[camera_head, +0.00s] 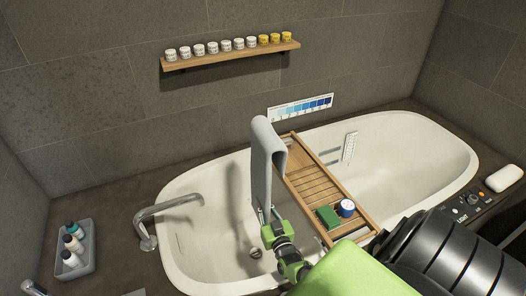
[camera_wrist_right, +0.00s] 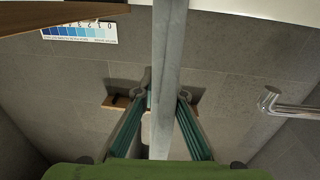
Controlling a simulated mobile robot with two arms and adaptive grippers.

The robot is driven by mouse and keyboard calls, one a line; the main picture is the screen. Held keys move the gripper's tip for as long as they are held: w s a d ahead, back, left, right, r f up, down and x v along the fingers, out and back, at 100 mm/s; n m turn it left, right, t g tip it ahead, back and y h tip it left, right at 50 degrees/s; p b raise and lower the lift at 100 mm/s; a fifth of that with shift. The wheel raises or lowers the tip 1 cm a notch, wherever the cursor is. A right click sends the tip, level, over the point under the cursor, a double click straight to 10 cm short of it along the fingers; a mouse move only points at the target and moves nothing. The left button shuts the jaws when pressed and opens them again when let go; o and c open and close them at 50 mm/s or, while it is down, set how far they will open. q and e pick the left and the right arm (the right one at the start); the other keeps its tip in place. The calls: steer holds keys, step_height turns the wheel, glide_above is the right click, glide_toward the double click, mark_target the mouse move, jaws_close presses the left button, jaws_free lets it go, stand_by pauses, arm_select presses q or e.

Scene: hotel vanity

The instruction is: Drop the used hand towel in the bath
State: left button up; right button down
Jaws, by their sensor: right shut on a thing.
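In the right wrist view the towel (camera_wrist_right: 166,60) shows as a pale strip running between the fingers of my right gripper (camera_wrist_right: 162,96). The towel is held in the air, apart from the bath's inner floor. My own green and black arm hides the bath's near right part. My left gripper is not in view.
A wooden caddy (camera_head: 303,166) spans the bath just right of the towel, carrying a green sponge (camera_head: 328,217) and a blue-and-white jar (camera_head: 347,208). A curved tap (camera_head: 168,206) stands at the left rim. A bottle tray (camera_head: 88,262) sits far left. Open basin shows around the towel's left.

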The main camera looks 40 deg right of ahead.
mark_target(263, 185)
steer(key=c, duration=2)
jaws_free()
steer(key=shift+r, duration=4.9)
